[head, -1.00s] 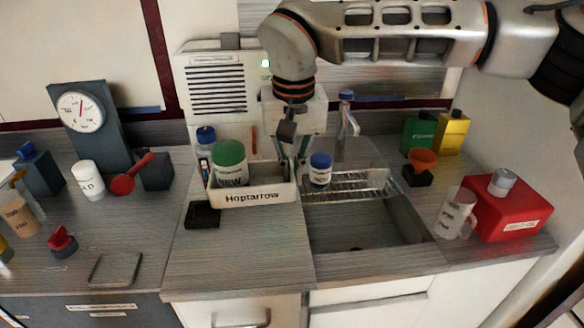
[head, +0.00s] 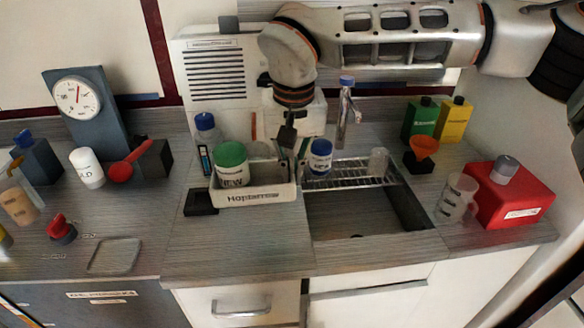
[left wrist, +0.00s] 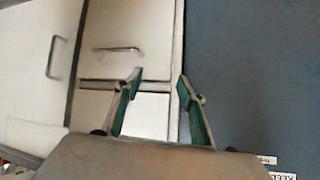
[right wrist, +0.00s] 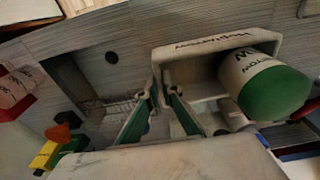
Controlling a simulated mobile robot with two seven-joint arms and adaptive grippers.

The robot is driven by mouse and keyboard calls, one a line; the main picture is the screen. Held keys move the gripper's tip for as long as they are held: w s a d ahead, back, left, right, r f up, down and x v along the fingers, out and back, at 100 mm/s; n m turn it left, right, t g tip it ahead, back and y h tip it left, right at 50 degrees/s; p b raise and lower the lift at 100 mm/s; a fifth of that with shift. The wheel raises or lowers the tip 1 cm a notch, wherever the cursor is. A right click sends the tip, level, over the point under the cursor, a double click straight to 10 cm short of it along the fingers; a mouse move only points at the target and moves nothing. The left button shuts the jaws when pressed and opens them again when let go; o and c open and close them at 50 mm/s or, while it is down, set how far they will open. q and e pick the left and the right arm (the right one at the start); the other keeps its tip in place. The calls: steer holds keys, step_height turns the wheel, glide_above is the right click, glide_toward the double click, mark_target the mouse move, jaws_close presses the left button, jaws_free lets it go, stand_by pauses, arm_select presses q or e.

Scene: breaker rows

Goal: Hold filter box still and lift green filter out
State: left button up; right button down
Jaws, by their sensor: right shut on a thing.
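The filter box (head: 252,198) is a white open tray lettered "Hoptarrow" on the counter. It also shows in the right wrist view (right wrist: 205,47). The green filter, a white jar with a green lid (head: 232,155) lettered "NEW", stands in its left part. The right wrist view shows its green lid (right wrist: 275,95) close up. My right gripper (right wrist: 161,92) is shut on the box's end wall. In the head view this gripper (head: 290,148) is at the box's right end. My left gripper (left wrist: 159,80) is open and empty before cabinet fronts, outside the head view.
A blue-lidded jar (head: 320,158) stands just right of the box, by the drying rack (head: 350,174) and sink (head: 365,213). A blue-capped bottle (head: 207,128) stands behind left. A black block (head: 200,203) lies beside the box's left end. The counter in front is clear.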

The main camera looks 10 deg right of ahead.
steer(key=shift+f+b, duration=1.45)
steer(key=shift+f, duration=4.45)
arm_select(q)
steer(key=shift+g, duration=0.3)
steer(key=f, duration=0.1)
steer(key=s+f, duration=0.1)
steer(key=f, duration=0.1)
steer(key=s+f, duration=0.1)
steer(key=shift+f, duration=0.3)
steer(key=shift+w+r, duration=0.25)
steer(key=shift+r, duration=0.2)
arm_select(e)
steer(key=shift+f, duration=0.4)
